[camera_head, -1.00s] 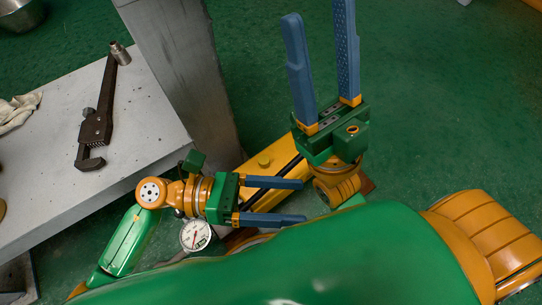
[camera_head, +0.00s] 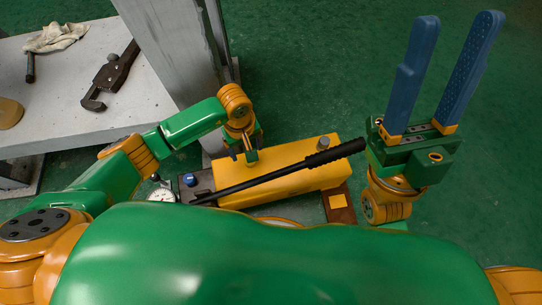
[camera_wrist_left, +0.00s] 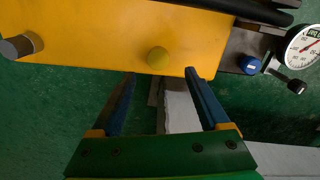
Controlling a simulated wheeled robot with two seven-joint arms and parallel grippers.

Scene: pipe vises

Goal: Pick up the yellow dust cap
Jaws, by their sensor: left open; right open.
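The yellow dust cap (camera_wrist_left: 158,57) is a small round knob on the side of the yellow pump body (camera_wrist_left: 95,25) in the left wrist view. My left gripper (camera_wrist_left: 161,73) is open, with its two blue fingertips on either side of the cap's line and just short of it; nothing is between them. In the head view the left hand points down at the pump body (camera_head: 280,187), and I cannot make out the cap there. My right gripper (camera_head: 457,18) is open and empty, pointing up, to the right of the pump.
A black pump handle (camera_head: 270,175) lies across the pump. A blue knob (camera_wrist_left: 249,64) and a pressure gauge (camera_wrist_left: 304,45) sit at its end. A grey post (camera_head: 175,45) stands behind the left arm. A grey bench (camera_head: 60,90) holds a wrench (camera_head: 110,75) and a rag (camera_head: 55,37).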

